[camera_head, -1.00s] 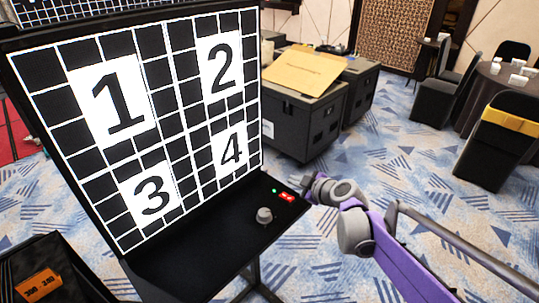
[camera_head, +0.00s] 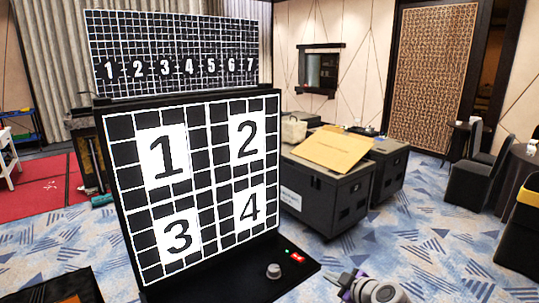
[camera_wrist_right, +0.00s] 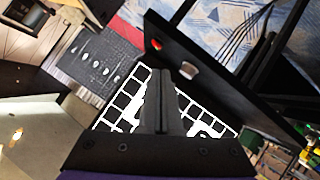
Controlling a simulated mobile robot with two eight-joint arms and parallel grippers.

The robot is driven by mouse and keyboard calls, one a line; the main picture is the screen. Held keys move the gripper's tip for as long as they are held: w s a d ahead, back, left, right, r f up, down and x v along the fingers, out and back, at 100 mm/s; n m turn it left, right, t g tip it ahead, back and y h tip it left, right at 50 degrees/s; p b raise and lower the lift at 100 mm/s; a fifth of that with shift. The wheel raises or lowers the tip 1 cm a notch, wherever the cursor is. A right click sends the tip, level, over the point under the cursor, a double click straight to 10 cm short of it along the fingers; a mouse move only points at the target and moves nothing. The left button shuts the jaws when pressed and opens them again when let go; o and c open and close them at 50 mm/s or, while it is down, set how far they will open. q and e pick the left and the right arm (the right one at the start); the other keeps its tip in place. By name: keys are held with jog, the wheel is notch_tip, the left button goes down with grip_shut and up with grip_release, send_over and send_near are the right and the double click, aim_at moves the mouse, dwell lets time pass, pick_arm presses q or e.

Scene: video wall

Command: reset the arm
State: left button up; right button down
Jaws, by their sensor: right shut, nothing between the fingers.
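My right gripper (camera_head: 340,279) shows at the bottom of the head view, just right of the console's corner. Its fingers (camera_wrist_right: 167,105) are shut with nothing between them in the right wrist view. The black console (camera_head: 240,285) has a grey knob (camera_head: 273,271), a red switch (camera_head: 297,257) and a small green light (camera_head: 288,252). The gripper appears apart from these controls. Above the console stands a screen (camera_head: 205,187) with a white grid and numbers 1 to 4. My left gripper is not in view.
A bigger numbered video wall (camera_head: 172,50) stands behind the screen. Black cases (camera_head: 310,190) with a cardboard sheet (camera_head: 332,148) on top stand behind right. A dark box (camera_head: 55,290) is at the lower left. Carpet (camera_head: 400,250) is open to the right, before chairs (camera_head: 468,180).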

jog(key=s+f+m+g+h, duration=0.1)
jog(key=s+f+m+g, duration=0.1)
jog(key=s, duration=0.8)
jog(key=s+f+m+g+h, duration=0.2)
jog(key=s+f+m, duration=0.2)
jog(key=s, duration=0.7)
jog(key=s+f+m+g+h, duration=0.1)
jog(key=s+f+m, duration=0.3)
jog(key=s, duration=0.6)
jog(key=shift+s+m+g+h, duration=0.2)
jog(key=shift+m+g+h, duration=0.2)
jog(key=shift+m, duration=0.5)
jog(key=shift+d, duration=0.1)
